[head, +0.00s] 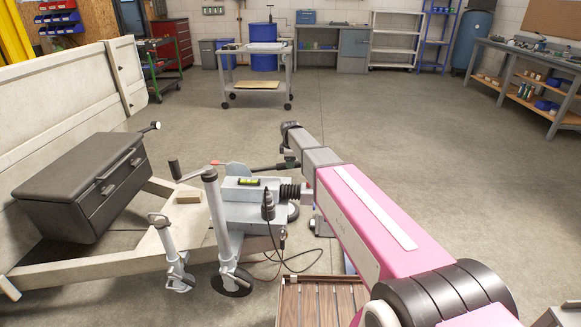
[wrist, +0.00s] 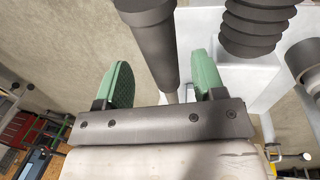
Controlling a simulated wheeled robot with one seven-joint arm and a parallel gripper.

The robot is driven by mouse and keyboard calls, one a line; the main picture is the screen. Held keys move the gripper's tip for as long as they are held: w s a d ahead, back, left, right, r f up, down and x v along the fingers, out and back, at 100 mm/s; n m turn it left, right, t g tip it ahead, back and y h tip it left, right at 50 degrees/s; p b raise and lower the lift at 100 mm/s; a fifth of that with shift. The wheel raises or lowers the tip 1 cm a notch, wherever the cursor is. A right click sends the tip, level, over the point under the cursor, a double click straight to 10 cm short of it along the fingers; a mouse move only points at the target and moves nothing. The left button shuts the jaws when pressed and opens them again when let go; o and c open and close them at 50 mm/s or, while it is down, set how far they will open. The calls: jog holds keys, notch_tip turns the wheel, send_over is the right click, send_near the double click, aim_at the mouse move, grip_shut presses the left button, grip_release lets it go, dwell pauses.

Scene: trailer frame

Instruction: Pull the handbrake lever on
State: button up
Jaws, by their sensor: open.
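The handbrake lever (head: 272,168) is a dark bar with a thick grip, lying nearly level behind the grey coupling housing (head: 236,208) on the trailer's drawbar. In the wrist view the lever's dark grip (wrist: 150,38) comes down from the top and narrows to a thin rod between my green finger pads. My gripper (wrist: 163,70) is open, with one pad on each side of the lever. I cannot tell whether either pad touches it. In the head view my arm's end is beside the lever's grip end, and the fingers are mostly hidden.
A black ribbed bellows (head: 291,191) sits close to the lever; it also shows in the wrist view (wrist: 258,25). The jockey wheel post (head: 217,225), a wooden block (head: 188,197) and loose cables are nearby. A dark toolbox (head: 82,185) is at left.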

jog(key=shift+w+f, duration=0.15)
jog(key=shift+f, duration=0.8)
jog(key=shift+w+f, duration=0.15)
jog(key=shift+f, duration=0.8)
jog(key=shift+c, duration=0.3)
grip_shut()
jog(key=a+r+h, duration=0.1)
jog(key=r, duration=0.2)
jog(key=a+r+h, duration=0.2)
jog(key=r, duration=0.1)
jog(key=a+r+h, duration=0.1)
jog(key=r, duration=0.3)
jog(key=shift+w+a+h, duration=0.2)
jog(key=shift+a+h, duration=0.1)
jog(key=shift+a, duration=0.05)
jog(key=a+r+n+h, duration=0.1)
jog(key=a+r+h, duration=0.4)
jog(key=a+r, duration=0.3)
jog(key=shift+a+r+h, duration=0.3)
jog(key=shift+a, duration=0.55)
